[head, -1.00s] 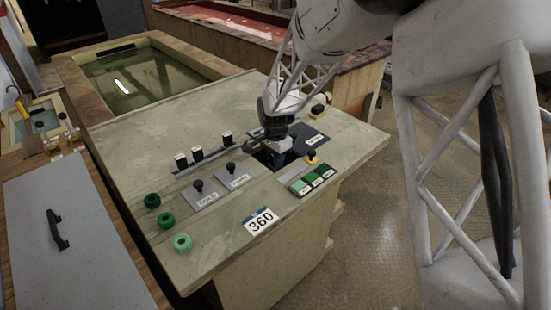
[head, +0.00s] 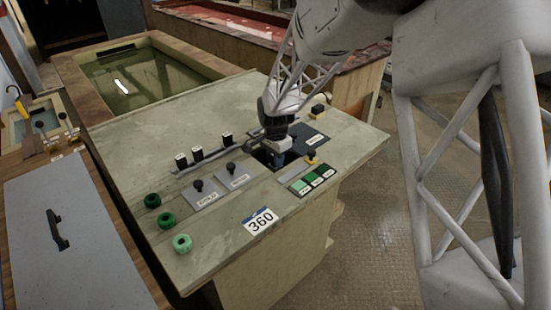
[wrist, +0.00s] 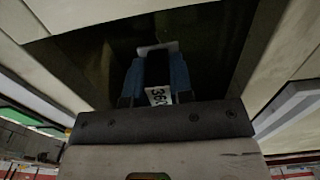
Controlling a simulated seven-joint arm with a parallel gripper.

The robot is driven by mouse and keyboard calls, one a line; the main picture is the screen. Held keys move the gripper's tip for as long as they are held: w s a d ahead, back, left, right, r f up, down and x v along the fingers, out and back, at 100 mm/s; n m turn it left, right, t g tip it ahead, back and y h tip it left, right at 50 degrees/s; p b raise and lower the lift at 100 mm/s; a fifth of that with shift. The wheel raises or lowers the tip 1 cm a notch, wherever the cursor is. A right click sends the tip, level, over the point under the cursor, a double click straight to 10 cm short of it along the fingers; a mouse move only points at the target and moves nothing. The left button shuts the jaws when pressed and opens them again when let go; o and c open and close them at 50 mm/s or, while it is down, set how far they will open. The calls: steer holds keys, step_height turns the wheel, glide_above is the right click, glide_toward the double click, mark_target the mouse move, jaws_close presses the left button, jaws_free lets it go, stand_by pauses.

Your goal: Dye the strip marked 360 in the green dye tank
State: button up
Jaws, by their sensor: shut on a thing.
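My gripper (head: 278,159) reaches down into a dark opening in the pale green bench top (head: 220,115). In the wrist view its blue fingers (wrist: 158,82) are shut on a pale strip (wrist: 160,95) printed 360, over the dark opening (wrist: 95,50). The strip's lower part is hidden in the dark. I cannot tell whether it touches liquid. A panel with several green shades (head: 313,179) is right of the opening.
Three dark pieces with white tops (head: 197,153) stand on a rail left of the opening. Two black knobs (head: 198,186) sit on labelled grey plates. Three green round pieces (head: 167,222) line the left edge. A tank of murky liquid (head: 140,75) is behind.

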steer(key=shift+r, duration=0.25)
step_height(320, 180, up, 18)
steer(key=shift+f, duration=0.25)
stand_by(1.3)
steer(key=shift+f, duration=0.2)
stand_by(0.6)
steer(key=shift+f, duration=8.8)
